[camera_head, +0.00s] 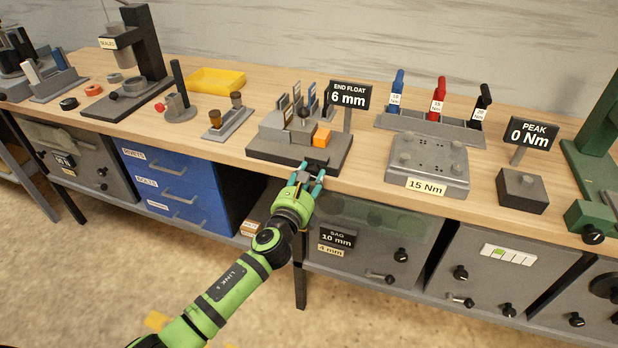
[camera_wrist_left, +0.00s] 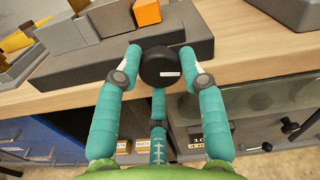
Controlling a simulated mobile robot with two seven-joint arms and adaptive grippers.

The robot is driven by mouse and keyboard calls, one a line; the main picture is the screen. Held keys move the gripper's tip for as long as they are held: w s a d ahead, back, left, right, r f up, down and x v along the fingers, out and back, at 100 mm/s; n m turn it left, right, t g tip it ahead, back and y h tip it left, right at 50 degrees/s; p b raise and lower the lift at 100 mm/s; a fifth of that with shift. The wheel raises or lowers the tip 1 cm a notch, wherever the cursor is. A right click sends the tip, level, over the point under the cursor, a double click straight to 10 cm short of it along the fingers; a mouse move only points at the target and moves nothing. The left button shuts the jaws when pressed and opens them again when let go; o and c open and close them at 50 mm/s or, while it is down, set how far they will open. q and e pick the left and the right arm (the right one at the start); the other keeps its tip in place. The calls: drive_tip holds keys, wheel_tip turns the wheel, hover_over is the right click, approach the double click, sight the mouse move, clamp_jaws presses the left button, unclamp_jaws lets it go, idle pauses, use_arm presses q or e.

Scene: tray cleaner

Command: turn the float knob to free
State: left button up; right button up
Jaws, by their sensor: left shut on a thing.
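The knob (camera_wrist_left: 160,66) is a round black cap with a small white mark near its lower right edge. It sits at the front face of the dark stepped fixture (camera_head: 275,155), which stands at the bench's front edge. The "END FLOAT 6 mm" sign (camera_head: 349,95) stands behind the fixture. My left gripper (camera_head: 307,180) reaches up to the fixture's front. In the left wrist view its teal fingers (camera_wrist_left: 162,75) are closed around the knob from both sides. The word free is not readable in either view. My right gripper is not in view.
An orange block (camera_head: 322,137) sits on the fixture. A grey "15 Nm" plate (camera_head: 428,165) and a "PEAK 0 Nm" sign (camera_head: 529,135) stand to the right. Below the bench edge are a panel with a "SAG 10 mm" label (camera_head: 337,238) and blue drawers (camera_head: 165,180).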

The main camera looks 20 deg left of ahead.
use_arm(q)
drive_tip(key=shift+w+a+r+n, duration=0.1)
drive_tip(key=shift+r+n, duration=0.05)
drive_tip(key=shift+n, duration=5)
drive_tip(key=shift+a+r+n, duration=0.1)
drive_tip(key=shift+n, duration=5.05)
drive_tip(key=o, duration=1.1)
drive_tip(key=shift+o, duration=0.2)
drive_tip(key=shift+a+f, duration=0.1)
drive_tip(key=shift+f, duration=0.1)
